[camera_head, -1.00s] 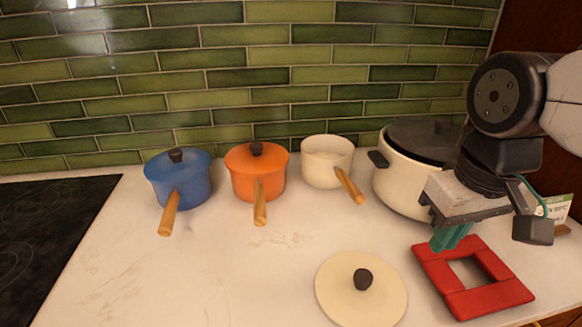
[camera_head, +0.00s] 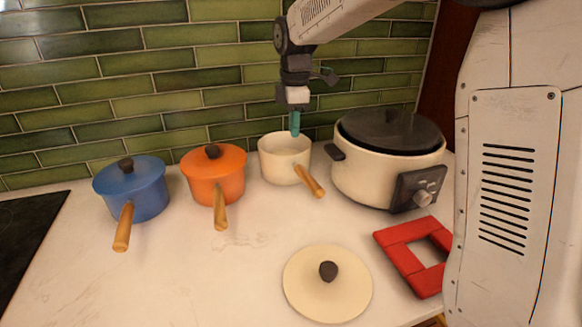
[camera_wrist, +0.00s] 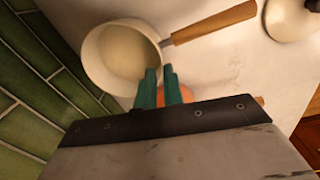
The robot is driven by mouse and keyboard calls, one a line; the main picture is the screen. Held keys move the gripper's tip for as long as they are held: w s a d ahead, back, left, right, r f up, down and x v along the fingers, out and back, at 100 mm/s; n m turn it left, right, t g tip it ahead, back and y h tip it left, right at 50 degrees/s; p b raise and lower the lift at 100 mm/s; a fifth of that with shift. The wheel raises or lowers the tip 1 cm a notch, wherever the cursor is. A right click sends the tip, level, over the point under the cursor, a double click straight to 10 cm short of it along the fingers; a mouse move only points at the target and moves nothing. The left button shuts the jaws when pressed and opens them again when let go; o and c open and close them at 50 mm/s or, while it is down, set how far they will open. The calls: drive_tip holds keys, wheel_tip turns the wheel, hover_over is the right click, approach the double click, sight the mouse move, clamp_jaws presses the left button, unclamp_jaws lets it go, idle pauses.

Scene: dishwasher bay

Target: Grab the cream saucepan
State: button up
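The cream saucepan (camera_head: 283,167) stands upright and uncovered against the tiled wall, between the orange saucepan and the cooker. Its wooden handle points toward the front right. My gripper (camera_head: 296,124) points down just above the saucepan's rim at the back right. In the wrist view the saucepan (camera_wrist: 122,56) lies ahead with its handle to the right. The teal fingertips (camera_wrist: 159,72) show near its rim with a narrow gap between them. Nothing is visibly held. I cannot tell whether the rim lies between the fingers.
An orange saucepan (camera_head: 215,181) and a blue saucepan (camera_head: 135,192) stand to the left. A cream cooker (camera_head: 368,180) stands close on the right. A cream lid (camera_head: 325,285) and a red trivet (camera_head: 400,234) lie in front. The counter's front left is clear.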

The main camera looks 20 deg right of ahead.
sight(292, 164)
drive_tip(key=f, duration=0.8)
drive_tip(key=shift+w+a, duration=0.15)
drive_tip(key=shift+w, duration=0.2)
drive_tip(key=shift+c, duration=0.3)
clamp_jaws()
drive_tip(key=shift+r, duration=0.2)
idle(0.7)
